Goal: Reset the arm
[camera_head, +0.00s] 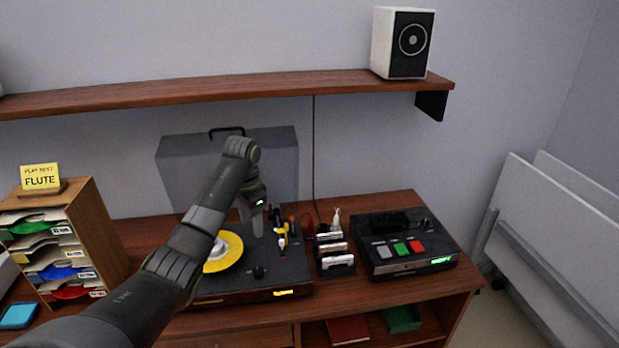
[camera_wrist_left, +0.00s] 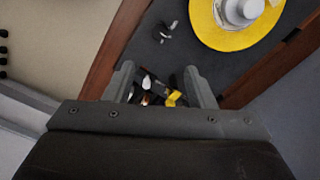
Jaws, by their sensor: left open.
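The turntable (camera_head: 283,272) stands on the wooden desk with a yellow record (camera_head: 226,250) on its platter. Its tonearm (camera_head: 282,239), with yellow and white parts, is at the right of the deck, off the record as far as I can tell. My left gripper (camera_head: 264,221) is open and points down over the back right of the deck, just left of the tonearm. In the left wrist view the left gripper (camera_wrist_left: 161,84) shows two parted fingers, with yellow and dark tonearm parts (camera_wrist_left: 172,98) between or beyond them. The yellow record (camera_wrist_left: 235,38) lies beyond them. Contact cannot be told.
A grey lid (camera_head: 280,165) stands up behind the deck. A rack of small items (camera_head: 337,262) and a button box (camera_head: 405,250) are to the right. A sleeve holder (camera_head: 95,235) is at left. A shelf (camera_head: 240,92) with a speaker (camera_head: 402,43) runs above.

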